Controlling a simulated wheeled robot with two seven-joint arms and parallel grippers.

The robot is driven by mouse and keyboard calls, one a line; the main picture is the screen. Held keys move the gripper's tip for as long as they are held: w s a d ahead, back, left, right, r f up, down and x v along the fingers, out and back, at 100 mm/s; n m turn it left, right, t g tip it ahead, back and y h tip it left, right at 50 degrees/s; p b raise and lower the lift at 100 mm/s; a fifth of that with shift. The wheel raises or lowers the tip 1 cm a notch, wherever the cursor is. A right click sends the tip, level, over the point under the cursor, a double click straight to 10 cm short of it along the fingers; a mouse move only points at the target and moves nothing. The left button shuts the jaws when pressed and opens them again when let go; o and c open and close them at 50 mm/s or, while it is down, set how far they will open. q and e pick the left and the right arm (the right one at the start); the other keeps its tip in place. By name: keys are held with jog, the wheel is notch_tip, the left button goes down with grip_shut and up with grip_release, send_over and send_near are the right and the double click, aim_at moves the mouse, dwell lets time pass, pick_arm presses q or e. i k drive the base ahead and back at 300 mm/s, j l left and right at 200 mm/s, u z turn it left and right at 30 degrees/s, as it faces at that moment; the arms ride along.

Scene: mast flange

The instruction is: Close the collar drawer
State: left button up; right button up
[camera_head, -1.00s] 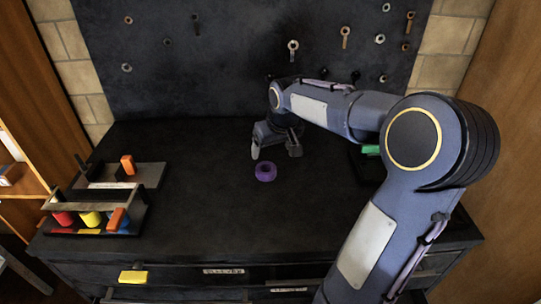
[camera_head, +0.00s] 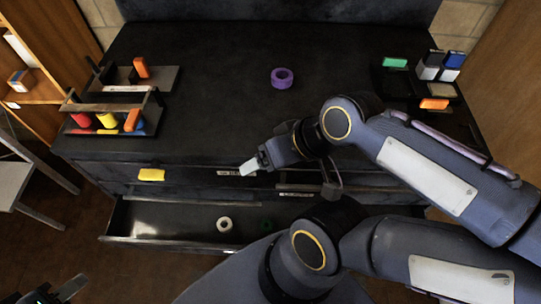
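A low drawer (camera_head: 175,222) under the black workbench stands pulled out. It holds a white ring (camera_head: 224,224) and a dark green ring (camera_head: 267,226). Its right part is hidden behind my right arm. The small labels on the fronts above are too blurred to read. My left gripper (camera_head: 60,289) is at the bottom left corner, in front and left of the open drawer, partly cut off. Its fingers look apart and empty. My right gripper (camera_head: 257,163) is by the bench's front edge, above the drawer. Its finger gap is unclear.
A purple ring (camera_head: 282,78) lies on the bench. A rack (camera_head: 110,107) with coloured parts stands at the left, and a black tray (camera_head: 395,85) with small blocks at the right. A yellow piece (camera_head: 151,174) is on the upper front. A chair (camera_head: 20,180) is at far left.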

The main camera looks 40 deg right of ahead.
aim_at(191, 229)
jog(key=k+l+z, duration=0.15)
jog(key=k, duration=0.4)
jog(key=k+l+z, duration=0.2)
jog(key=k+l, duration=0.15)
jog(key=k, duration=0.15)
